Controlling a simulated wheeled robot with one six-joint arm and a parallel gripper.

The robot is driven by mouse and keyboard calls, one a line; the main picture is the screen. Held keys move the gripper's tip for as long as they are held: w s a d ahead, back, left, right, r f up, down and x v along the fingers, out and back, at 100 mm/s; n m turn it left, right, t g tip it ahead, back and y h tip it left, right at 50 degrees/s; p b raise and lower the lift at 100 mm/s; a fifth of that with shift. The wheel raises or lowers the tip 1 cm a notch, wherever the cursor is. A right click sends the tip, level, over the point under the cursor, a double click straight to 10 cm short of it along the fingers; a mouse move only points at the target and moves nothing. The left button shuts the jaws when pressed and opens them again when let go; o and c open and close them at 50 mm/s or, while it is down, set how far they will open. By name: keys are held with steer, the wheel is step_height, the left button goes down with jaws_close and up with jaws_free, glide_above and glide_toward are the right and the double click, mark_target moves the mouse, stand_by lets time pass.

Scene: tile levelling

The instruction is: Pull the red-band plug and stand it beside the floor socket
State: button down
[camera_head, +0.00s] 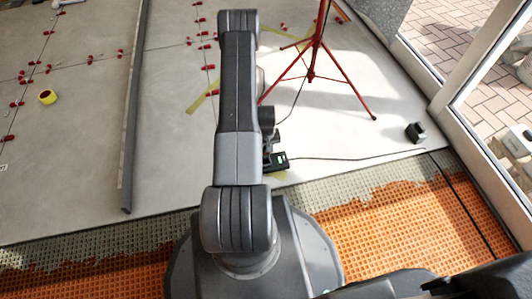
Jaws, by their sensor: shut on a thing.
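My gripper (271,143) points down just right of my forearm, low over the floor socket, and is partly hidden by my own arm. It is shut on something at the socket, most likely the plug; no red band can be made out. A thin dark cable runs from the tripod down to this spot. The floor socket (277,161) is a small dark box with a green-lit patch, on the grey tiles near their front edge. I cannot tell whether the plug is in the socket or clear of it.
A red tripod (311,76) stands behind and right. A dark cable (350,159) runs right from the socket. A small black block (415,132) sits near the window frame. Orange matting (400,225) is in front.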

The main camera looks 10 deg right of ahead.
steer(key=shift+r+p, duration=1.85)
steer(key=shift+r, duration=2.85)
